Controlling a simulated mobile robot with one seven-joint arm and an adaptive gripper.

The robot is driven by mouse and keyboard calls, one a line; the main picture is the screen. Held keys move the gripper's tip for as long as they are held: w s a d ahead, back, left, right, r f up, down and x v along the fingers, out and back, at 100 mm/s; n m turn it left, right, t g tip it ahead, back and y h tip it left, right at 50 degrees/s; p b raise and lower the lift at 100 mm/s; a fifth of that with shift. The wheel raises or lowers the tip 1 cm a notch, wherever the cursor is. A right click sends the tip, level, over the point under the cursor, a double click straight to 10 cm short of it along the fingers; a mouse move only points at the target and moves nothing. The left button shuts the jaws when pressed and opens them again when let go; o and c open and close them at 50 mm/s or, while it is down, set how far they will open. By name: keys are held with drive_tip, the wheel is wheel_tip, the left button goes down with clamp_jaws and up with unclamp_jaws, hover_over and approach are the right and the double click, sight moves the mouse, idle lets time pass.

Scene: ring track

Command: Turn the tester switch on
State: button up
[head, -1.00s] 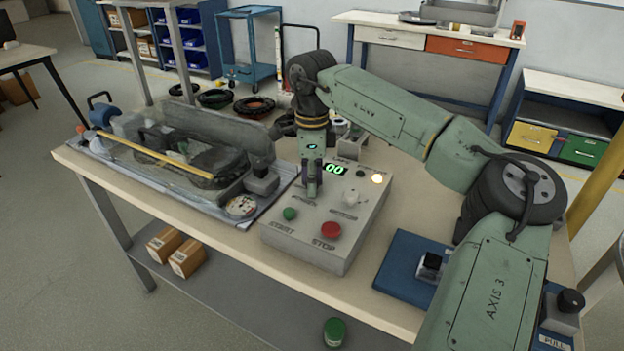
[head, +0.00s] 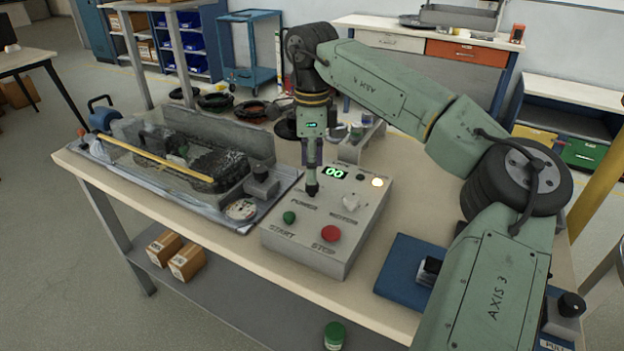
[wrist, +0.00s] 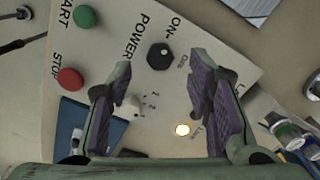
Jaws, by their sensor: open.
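The tester's control box (head: 335,258) stands on the bench. Its black POWER knob (head: 312,189) is near the back left of the sloped face, beside a green display reading 00. The wrist view shows the knob (wrist: 159,56) from above, with "ON" and "POWER" lettering beside it; its exact setting is unclear. My gripper (head: 312,168) points down just above the knob. In the wrist view my gripper (wrist: 160,76) is open and empty, its fingertips spread to either side of the knob, apparently not touching it.
The box also carries a green START button (head: 289,217), a red STOP button (head: 330,233), a white pointer knob (head: 351,201) and a lit amber lamp (head: 376,183). A clear-walled track unit (head: 225,187) stands left; a blue plate (head: 402,270) lies right.

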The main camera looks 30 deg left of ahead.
wheel_tip(320, 180, up, 7)
drive_tip(key=shift+f, duration=0.15)
idle(0.6)
